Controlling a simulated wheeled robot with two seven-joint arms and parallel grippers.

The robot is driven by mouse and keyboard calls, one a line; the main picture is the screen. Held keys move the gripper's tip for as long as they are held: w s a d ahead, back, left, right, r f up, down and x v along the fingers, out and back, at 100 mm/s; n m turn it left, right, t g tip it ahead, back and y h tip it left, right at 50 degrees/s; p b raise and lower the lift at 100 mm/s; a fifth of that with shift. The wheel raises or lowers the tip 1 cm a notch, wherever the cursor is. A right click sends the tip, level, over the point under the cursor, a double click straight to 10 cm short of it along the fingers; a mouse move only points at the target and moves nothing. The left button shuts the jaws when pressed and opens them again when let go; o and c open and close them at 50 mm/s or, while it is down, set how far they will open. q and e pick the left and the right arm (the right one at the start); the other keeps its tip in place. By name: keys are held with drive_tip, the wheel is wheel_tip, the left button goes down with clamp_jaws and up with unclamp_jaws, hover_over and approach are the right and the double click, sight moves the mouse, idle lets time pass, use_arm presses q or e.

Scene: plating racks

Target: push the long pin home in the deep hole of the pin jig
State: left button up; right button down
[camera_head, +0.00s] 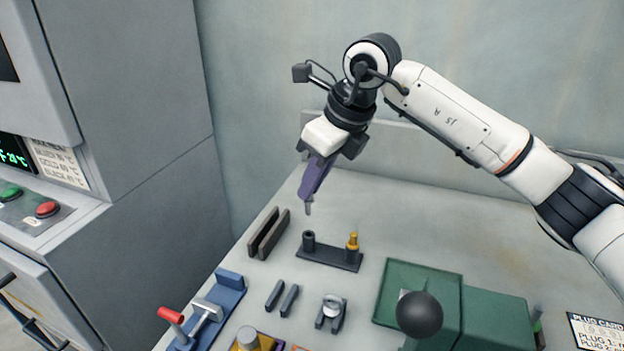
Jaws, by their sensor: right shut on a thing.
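The pin jig (330,258) is a dark bar on the table with two upright sockets. Its left socket (308,241) is dark and shows an open top. Its right socket holds a yellow pin (352,240) that stands upright. My right gripper (311,197), with purple fingers, is shut on a slim grey pin, the long pin (308,209). The pin points down, slightly tilted, above the left socket with a visible gap. Its upper part is hidden between the fingers. My left gripper is not in view.
A dark slotted rack (268,235) stands left of the jig. Small dark blocks (282,296), a blue clamp with a red handle (212,310) and a green box (495,318) lie nearer. A dark ball knob (418,313) rises in front of the green tray (425,270).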

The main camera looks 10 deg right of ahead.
sight(312, 200)
wheel_tip(312, 200, down, 3)
drive_tip(key=shift+b, duration=0.8)
drive_tip(key=shift+f, duration=0.35)
drive_tip(key=shift+f+b, duration=0.1)
drive_tip(key=shift+b, duration=0.3)
idle(0.5)
drive_tip(key=shift+f+b, duration=1.6)
drive_tip(key=shift+f, duration=0.65)
drive_tip(key=c, duration=1.7)
unclamp_jaws()
drive_tip(key=shift+c, duration=0.2)
